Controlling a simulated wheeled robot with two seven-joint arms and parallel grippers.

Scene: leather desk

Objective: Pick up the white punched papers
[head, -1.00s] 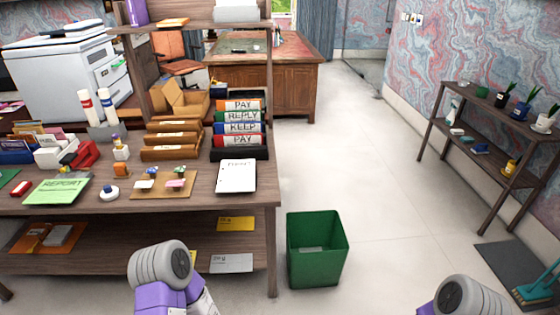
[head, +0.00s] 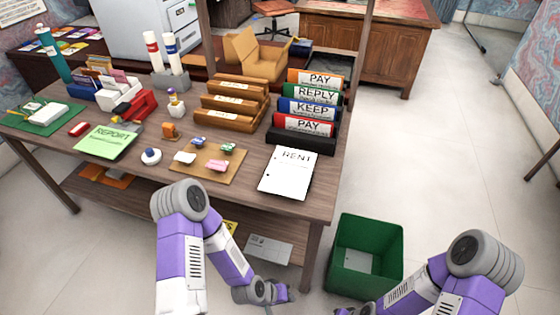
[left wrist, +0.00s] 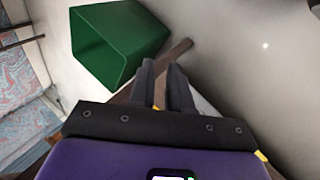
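The white punched papers (head: 286,178) lie flat near the front right edge of the desk top in the head view. They are headed "RENT" and have small dark holes along the left side. My left gripper (head: 280,293) hangs low in front of the desk, below the papers and left of the green bin. The left wrist view shows its two dark fingers (left wrist: 161,72) with a narrow gap between them and nothing held. My right gripper (head: 350,311) is at the bottom edge of the head view, partly cut off, so its opening is unclear.
A green bin (head: 347,228) stands on the floor right of the desk (head: 130,180); it also shows in the left wrist view (left wrist: 122,50). Labelled binders (head: 308,105) stand behind the papers. A corkboard (head: 237,160) with small items lies to their left. Floor at right is clear.

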